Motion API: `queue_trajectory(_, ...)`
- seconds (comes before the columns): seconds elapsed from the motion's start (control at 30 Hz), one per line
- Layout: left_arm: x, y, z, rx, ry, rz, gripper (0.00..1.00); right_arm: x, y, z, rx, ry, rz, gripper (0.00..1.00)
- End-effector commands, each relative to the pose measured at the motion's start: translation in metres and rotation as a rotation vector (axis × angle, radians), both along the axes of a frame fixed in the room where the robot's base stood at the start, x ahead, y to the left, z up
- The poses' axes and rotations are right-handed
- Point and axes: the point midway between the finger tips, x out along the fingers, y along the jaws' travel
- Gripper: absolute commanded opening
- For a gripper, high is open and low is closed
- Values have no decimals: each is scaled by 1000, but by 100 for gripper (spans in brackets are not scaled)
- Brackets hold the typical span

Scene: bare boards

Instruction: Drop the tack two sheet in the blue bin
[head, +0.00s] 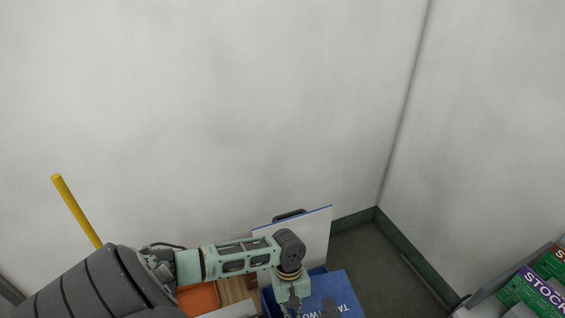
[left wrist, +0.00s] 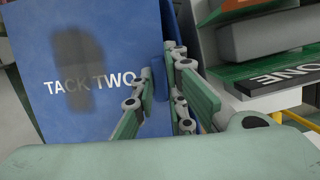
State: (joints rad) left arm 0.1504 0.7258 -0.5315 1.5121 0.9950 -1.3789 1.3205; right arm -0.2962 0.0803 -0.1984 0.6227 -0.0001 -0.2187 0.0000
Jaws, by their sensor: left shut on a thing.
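The tack two sheet (left wrist: 115,55) is a flat blue panel with white "TACK TWO" lettering and a dark patch. It shows tilted at the bottom of the head view (head: 345,285), its lower part cut off by the frame. My left gripper (left wrist: 170,95) is shut on the sheet's edge. In the head view my left gripper (head: 291,307) is beside the lettered face, its fingertips at the frame's bottom edge. Blue surfaces show behind the sheet, but I cannot tell which belong to the blue bin. My right gripper is out of view.
A white board (head: 312,240) with a blue top edge stands behind my left wrist. An orange thing (head: 198,297) is under my forearm. A yellow pole (head: 75,210) rises at left. A shelf with green boxes (head: 535,290) is at right. Pale walls close the corner.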

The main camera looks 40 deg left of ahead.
Motion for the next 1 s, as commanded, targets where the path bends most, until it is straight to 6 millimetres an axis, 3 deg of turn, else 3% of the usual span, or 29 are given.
queue_trajectory(0.03, -5, 13, 1, 1, 6, 62, 0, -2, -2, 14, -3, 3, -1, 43)
queue_trajectory(0.2, -8, 33, -10, -2, -1, 157, 0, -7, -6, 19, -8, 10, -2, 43)
queue_trajectory(0.53, -8, 34, -12, -3, -4, 161, 0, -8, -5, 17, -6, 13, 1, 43)
queue_trajectory(0.73, -8, 33, -8, -3, 0, 159, 0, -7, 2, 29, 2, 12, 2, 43)
queue_trajectory(1.0, -8, 33, -40, -4, -1, 160, 0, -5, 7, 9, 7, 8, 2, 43)
